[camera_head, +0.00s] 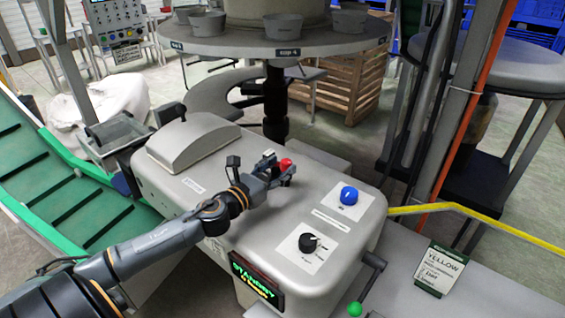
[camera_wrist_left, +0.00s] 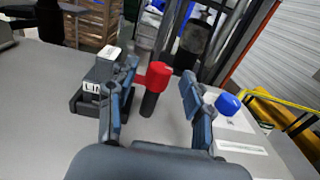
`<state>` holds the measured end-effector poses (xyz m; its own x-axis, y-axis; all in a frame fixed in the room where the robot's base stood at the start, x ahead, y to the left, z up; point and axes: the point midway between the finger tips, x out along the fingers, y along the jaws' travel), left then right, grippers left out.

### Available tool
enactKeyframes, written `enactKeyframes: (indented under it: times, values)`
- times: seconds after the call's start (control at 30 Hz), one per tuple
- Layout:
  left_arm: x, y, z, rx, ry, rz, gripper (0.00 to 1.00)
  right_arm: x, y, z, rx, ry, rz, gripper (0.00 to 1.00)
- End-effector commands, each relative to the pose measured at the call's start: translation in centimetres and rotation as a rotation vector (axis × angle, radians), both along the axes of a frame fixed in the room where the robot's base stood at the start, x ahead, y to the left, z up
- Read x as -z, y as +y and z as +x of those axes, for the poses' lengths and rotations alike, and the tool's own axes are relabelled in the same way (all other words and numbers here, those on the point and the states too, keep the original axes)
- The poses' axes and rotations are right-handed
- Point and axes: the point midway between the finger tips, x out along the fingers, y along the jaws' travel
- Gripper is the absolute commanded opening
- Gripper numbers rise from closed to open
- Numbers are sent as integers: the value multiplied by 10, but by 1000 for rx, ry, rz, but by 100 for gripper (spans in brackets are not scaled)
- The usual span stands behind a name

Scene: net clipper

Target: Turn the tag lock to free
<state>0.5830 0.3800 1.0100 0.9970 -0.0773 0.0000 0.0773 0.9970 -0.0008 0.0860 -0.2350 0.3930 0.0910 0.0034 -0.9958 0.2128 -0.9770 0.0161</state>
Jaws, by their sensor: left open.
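A red knob (camera_head: 286,165) on a short dark post stands on top of the grey machine. It may be the tag lock, but no readable label confirms this. In the left wrist view the red knob (camera_wrist_left: 154,75) shows between the two fingers of my left gripper (camera_wrist_left: 160,92), nearer the left finger; whether it touches is unclear. My left gripper (camera_head: 276,171) is open at the knob. A grey block (camera_wrist_left: 104,68) with a partly hidden label sits in a dark holder left of the fingers. My right gripper is in neither view.
The grey machine (camera_head: 170,185) also carries a blue knob (camera_head: 348,195), a black dial (camera_head: 307,242) and a lit STANDBY display (camera_head: 256,283). A green-knobbed lever (camera_head: 355,308) is at its front right. A round tray (camera_head: 230,45) with cups overhangs behind. A yellow rail (camera_head: 480,218) runs right.

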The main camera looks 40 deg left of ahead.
Motion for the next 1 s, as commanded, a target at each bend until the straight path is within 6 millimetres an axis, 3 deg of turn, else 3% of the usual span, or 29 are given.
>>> enactKeyframes:
  times: [0.2,0.5,0.57,0.77,1.0]
  values:
    - [-1,-2,15,1,-1,1,51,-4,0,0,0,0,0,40]
    - [0,-2,17,1,0,1,51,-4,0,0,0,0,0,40]
    - [0,-2,17,1,0,1,43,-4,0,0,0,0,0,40]
    - [0,-2,16,1,0,1,2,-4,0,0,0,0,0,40]
    - [-1,-2,16,-9,0,0,0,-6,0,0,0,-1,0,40]
